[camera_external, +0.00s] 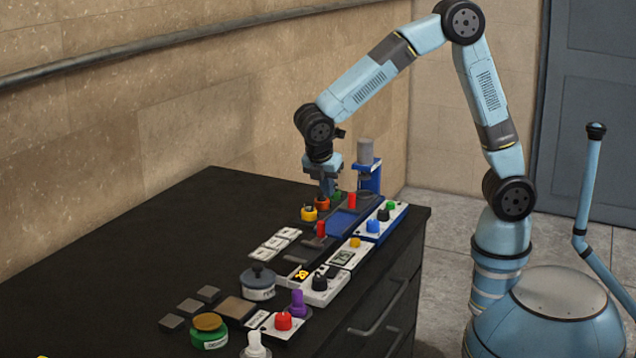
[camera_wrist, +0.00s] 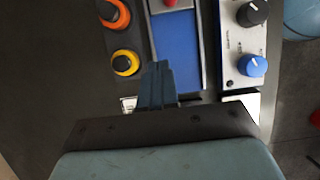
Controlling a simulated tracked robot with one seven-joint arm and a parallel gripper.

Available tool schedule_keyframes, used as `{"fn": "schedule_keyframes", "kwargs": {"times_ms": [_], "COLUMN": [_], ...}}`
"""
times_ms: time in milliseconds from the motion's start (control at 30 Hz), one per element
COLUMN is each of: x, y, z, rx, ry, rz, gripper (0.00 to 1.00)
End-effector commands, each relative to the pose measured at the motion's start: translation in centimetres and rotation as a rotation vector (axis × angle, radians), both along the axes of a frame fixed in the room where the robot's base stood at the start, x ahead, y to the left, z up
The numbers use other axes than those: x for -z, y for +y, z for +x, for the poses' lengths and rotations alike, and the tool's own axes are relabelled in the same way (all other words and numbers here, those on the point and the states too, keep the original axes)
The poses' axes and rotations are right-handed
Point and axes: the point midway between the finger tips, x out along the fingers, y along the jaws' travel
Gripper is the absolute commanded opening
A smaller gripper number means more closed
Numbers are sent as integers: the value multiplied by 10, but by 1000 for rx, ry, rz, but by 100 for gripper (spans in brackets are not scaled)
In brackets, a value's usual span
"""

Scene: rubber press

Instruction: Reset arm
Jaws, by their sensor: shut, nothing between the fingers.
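My arm reaches over the far end of the black bench, bent at the elbow, with the wrist pointing down. My gripper (camera_external: 328,189) points down at the controls there, and its fingers are together with nothing between them. Whether the fingertips touch anything is hard to tell.
A blue press with a grey cylinder (camera_external: 366,153) stands just right of my gripper. An orange knob (camera_external: 322,203) and red lever (camera_external: 352,200) are close by. Panels, knobs and lidded jars crowd the bench's right side. The bench's left part (camera_external: 130,250) is clear.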

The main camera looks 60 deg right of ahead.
Motion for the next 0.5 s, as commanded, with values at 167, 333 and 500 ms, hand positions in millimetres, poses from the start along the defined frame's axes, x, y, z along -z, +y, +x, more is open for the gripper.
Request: {"fn": "schedule_keyframes", "kwargs": {"times_ms": [167, 333, 500], "x": [-17, -29, -56], "y": [6, 0, -33], "z": [0, -2, -12], "rx": [0, 33, 166], "ry": [-1, -17, -88], "rz": [0, 11, 64], "gripper": [0, 0, 0]}}
